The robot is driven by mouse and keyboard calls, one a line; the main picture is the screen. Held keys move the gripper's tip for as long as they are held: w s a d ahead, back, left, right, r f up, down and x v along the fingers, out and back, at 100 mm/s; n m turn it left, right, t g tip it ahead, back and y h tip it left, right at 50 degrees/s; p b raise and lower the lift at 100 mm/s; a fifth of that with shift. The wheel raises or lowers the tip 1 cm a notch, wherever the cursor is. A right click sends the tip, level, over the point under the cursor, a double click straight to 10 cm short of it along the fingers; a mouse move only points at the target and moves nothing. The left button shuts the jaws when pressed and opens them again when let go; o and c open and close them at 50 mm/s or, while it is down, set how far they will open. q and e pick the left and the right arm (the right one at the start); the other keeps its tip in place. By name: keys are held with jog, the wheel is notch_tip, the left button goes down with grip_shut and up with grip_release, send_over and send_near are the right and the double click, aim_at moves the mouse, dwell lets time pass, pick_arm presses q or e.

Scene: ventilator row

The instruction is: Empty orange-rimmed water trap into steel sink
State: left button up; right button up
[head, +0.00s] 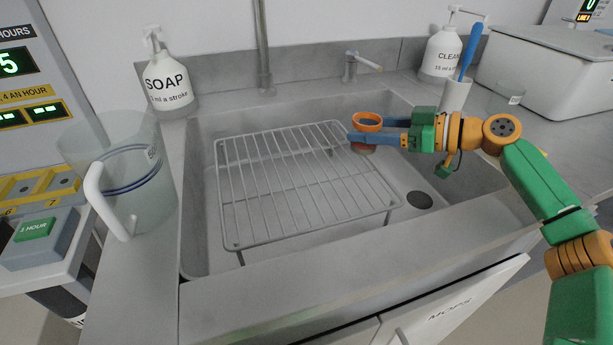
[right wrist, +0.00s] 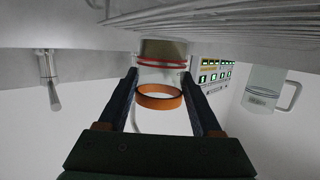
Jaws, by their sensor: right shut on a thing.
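The orange-rimmed water trap (head: 367,121) is a small clear cup. My right gripper (head: 363,136) is shut on it, one finger on each side, and holds it above the right part of the steel sink (head: 205,255), near the wire rack's right side. In the head view its orange rim is on top and it looks about upright. In the right wrist view, which is upside down, the trap (right wrist: 160,97) sits between the fingers, with a red line and a murky brownish layer at the end away from the rim. My left gripper is not in view.
A wire rack (head: 233,246) covers much of the sink; the dark drain (head: 420,200) lies to its right. A tap (head: 362,65) stands behind. A clear jug (head: 140,190) and soap bottle (head: 168,80) stand left; a brush holder (head: 454,96) and white bin (head: 545,80) stand right.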

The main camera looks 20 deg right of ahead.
jog(key=shift+r, duration=0.1)
jog(key=shift+s+r+p, duration=0.1)
jog(key=shift+r+p, duration=0.05)
jog(key=shift+p, duration=0.2)
jog(key=p, duration=0.1)
jog(key=a+n+h+p, duration=0.1)
jog(key=shift+s+a+r+p, duration=0.15)
jog(key=shift+s+r+p, duration=0.05)
jog(key=shift+r+p, duration=0.2)
jog(key=a+n+h+p, duration=0.1)
jog(key=p, duration=0.4)
jog(key=a+n+h+p, duration=0.1)
jog(key=p, duration=0.4)
jog(key=s+a+r+n+h+p, duration=0.1)
jog(key=p, duration=0.4)
jog(key=shift+a+g+p, duration=0.3)
jog(key=shift+a+p, duration=0.05)
jog(key=shift+a, duration=0.05)
jog(key=a+f+n+h+p, duration=0.1)
jog(key=p, duration=0.6)
jog(key=shift+s+f, duration=0.1)
jog(key=shift+s, duration=0.05)
jog(key=shift+f+p, duration=0.25)
jog(key=shift+p, duration=0.15)
jog(key=shift+f, duration=0.2)
jog(key=shift+n+h+p, duration=0.3)
jog(key=shift+p, duration=0.15)
jog(key=shift+a+r+n+h+p, duration=0.15)
jog(key=shift+n+h+p, duration=0.35)
jog(key=shift+h+p, duration=0.15)
